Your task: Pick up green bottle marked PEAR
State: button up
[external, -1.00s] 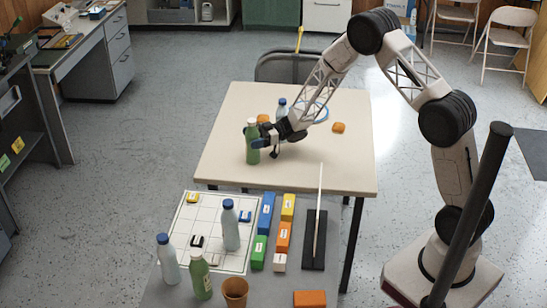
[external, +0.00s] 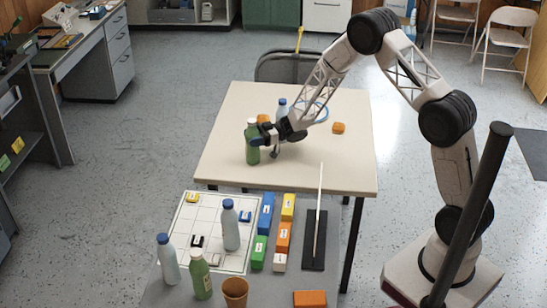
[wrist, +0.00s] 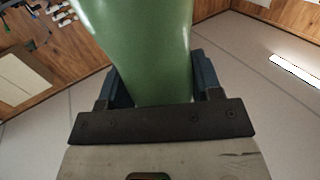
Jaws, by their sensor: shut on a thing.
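A green bottle (external: 252,155) stands upright at the front left of the cream table. My gripper (external: 256,138) is around its upper body from the right and is shut on it. In the wrist view the green bottle (wrist: 145,50) fills the space between the two dark blue fingers of my gripper (wrist: 155,85). No marking can be read on its visible side. A second green bottle (external: 199,280) stands on the grey table in front; its pale label is too small to read.
The grey front table holds blue-capped bottles (external: 168,262), a brown cup (external: 235,292), coloured blocks (external: 260,252), a grid board (external: 185,222) and an upright rod (external: 319,205).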

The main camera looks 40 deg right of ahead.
aim_at(252, 130)
jog(key=shift+r, duration=0.1)
jog(key=shift+r, duration=0.65)
notch_tip(252, 130, up, 2)
jog(key=s+d, duration=0.2)
jog(key=s, duration=0.5)
jog(key=s+d+r, duration=0.1)
jog(key=s+d, duration=0.1)
jog(key=s, duration=0.6)
jog(key=shift+s+r, duration=0.2)
jog(key=shift+r, duration=0.05)
